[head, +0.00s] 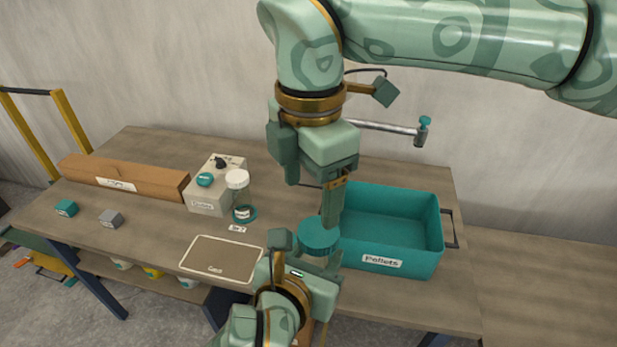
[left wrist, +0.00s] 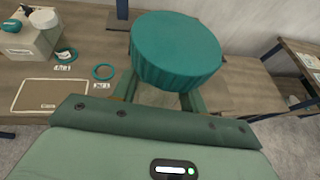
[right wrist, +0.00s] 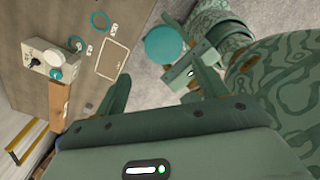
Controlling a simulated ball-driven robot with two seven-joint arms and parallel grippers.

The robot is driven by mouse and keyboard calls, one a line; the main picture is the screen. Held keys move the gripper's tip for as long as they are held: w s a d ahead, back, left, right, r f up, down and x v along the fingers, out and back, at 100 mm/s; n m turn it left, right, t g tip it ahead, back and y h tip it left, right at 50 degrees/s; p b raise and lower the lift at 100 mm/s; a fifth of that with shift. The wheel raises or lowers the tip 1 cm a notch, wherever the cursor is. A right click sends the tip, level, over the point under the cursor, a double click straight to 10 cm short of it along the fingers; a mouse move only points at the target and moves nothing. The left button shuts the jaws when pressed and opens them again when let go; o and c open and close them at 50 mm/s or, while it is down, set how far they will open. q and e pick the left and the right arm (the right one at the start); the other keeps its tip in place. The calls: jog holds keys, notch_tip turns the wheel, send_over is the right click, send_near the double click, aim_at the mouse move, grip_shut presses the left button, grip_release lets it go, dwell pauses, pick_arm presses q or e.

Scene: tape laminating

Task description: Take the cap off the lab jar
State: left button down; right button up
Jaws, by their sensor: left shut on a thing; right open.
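The lab jar's wide round teal cap (head: 318,235) sits on the jar, held above the table's front edge. In the left wrist view the cap (left wrist: 176,50) hides most of the jar body. My left gripper (head: 305,259) is shut on the jar below the cap. My right gripper (head: 312,192) is open and empty, pointing down above the cap. In the right wrist view the cap (right wrist: 164,45) shows beyond my right fingertips, apart from them.
A teal bin (head: 400,258) labelled Pellets stands close on the right. A framed brown mat (head: 220,260) lies left of the jar. A grey box (head: 207,205) with a black knob, a white-topped item (head: 237,179), a long brown carton (head: 125,180) and small blocks stand further left.

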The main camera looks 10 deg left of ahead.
aim_at(313, 234)
notch_tip(313, 234, down, 7)
jog(key=shift+f, duration=0.1)
dwell(0.3)
jog(key=shift+a, duration=0.1)
jog(key=c, duration=1)
jog(key=n, duration=0.6)
jog(key=shift+d+n, duration=0.2)
jog(key=shift+n, duration=0.2)
jog(key=n, duration=0.6)
jog(key=shift+s+d+n, duration=0.15)
jog(key=shift+s+n, duration=0.1)
jog(key=shift+n, duration=0.05)
jog(key=shift+s, duration=0.1)
jog(key=o, duration=1.1)
jog(key=shift+c, duration=0.2)
